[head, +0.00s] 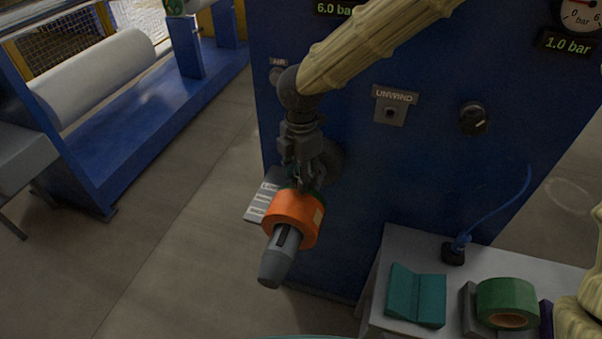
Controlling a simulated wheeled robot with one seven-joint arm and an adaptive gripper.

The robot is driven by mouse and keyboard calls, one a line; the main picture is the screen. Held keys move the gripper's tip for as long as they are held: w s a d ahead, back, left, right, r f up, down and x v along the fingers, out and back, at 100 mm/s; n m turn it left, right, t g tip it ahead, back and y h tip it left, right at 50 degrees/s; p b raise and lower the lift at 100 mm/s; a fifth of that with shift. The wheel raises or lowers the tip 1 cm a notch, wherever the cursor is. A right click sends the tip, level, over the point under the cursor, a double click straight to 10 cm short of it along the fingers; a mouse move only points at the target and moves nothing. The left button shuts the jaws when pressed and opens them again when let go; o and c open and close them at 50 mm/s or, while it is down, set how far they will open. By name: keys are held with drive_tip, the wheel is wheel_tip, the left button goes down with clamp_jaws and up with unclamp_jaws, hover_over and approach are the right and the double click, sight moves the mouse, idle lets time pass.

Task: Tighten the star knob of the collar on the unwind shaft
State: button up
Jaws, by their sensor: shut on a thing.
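The unwind shaft (277,265) is a grey bar that sticks out of the blue machine face toward me, its tapered end low in the picture. An orange roll (289,215) sits around it. Behind the roll, a strip of the dark green collar (320,188) shows. My gripper (304,181) reaches down from above to the collar, just behind the roll. Its fingers are shut at the top of the collar, on the star knob. The knob itself is hidden by the fingers and too small to make out.
The blue machine face (420,165) stands close behind my gripper, with an UNWIND switch plate (394,104) and a black dial (474,118). At lower right, a pale table (381,262) bears a teal block (416,296), a green roll (508,294) and a cabled black box (453,252).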

drive_tip(key=m, duration=0.7)
drive_tip(key=shift+r, duration=0.1)
drive_tip(key=m, duration=0.4)
drive_tip(key=shift+p, duration=0.4)
drive_tip(key=shift+m, duration=2.1)
drive_tip(key=o, duration=1)
wheel_tip(320, 180, up, 12)
drive_tip(key=shift+f, duration=0.1)
